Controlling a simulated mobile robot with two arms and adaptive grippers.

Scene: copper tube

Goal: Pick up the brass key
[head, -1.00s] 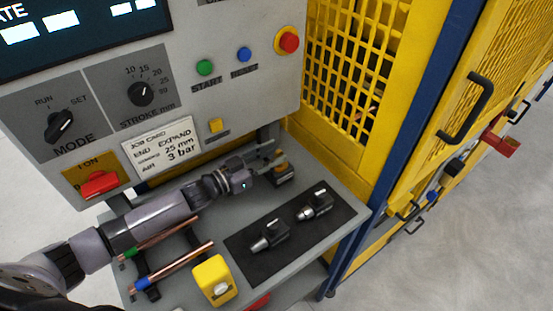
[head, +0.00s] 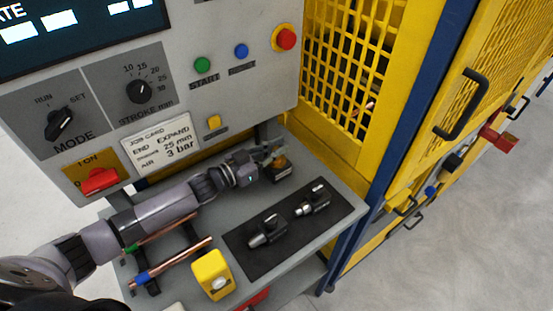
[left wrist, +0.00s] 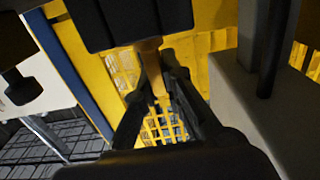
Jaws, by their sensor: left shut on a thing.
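The brass key (left wrist: 152,66) shows in the left wrist view as a flat golden piece between the two dark fingers of my left gripper (left wrist: 156,108). The gripper is shut on it. In the head view my left gripper (head: 274,153) reaches in from the left to a small black block (head: 282,174) at the back of the grey shelf. The key is mostly hidden there behind the fingers, just above the block. In the wrist view the key's upper end meets a black block (left wrist: 130,22); I cannot tell whether it is still seated in it. My right gripper is not in view.
A dark mat (head: 258,262) with two black and silver fittings lies right of a rack of copper tubes (head: 172,262). A yellow box (head: 213,275) stands at the front. The control panel (head: 215,100) rises behind, and a yellow mesh guard (head: 345,75) stands at right.

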